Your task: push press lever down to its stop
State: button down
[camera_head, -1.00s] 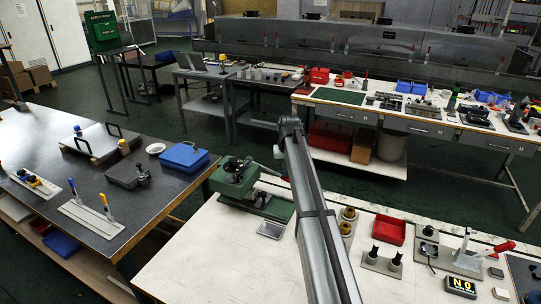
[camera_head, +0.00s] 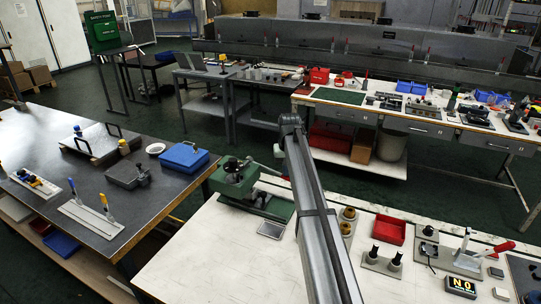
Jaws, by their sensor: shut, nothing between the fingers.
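A green press-like machine (camera_head: 233,187) with a dark round top stands at the back left of the white bench, left of my arm. A thin pale rod (camera_head: 271,171) runs from its right side towards my arm, which hides whatever lies behind it. I cannot tell whether this rod is the press lever or how far down it is. My arm rises through the middle of the view. My gripper is out of sight, so its contact with any lever cannot be seen.
The white bench (camera_head: 200,255) is clear at its front left. Right of my arm are a red tray (camera_head: 391,230), black-topped pegs on a plate (camera_head: 382,265), and a red-handled clamp (camera_head: 495,248). A dark table (camera_head: 60,150) with a blue box (camera_head: 184,157) stands left.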

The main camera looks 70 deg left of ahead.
notch_tip(320, 180, up, 11)
jog(key=shift+r, duration=0.15)
dwell(1.8)
jog(key=shift+a+r, duration=0.1)
jog(key=shift+r, duration=0.05)
notch_tip(320, 180, up, 4)
jog(key=shift+f, duration=0.1)
dwell(0.7)
dwell(0.3)
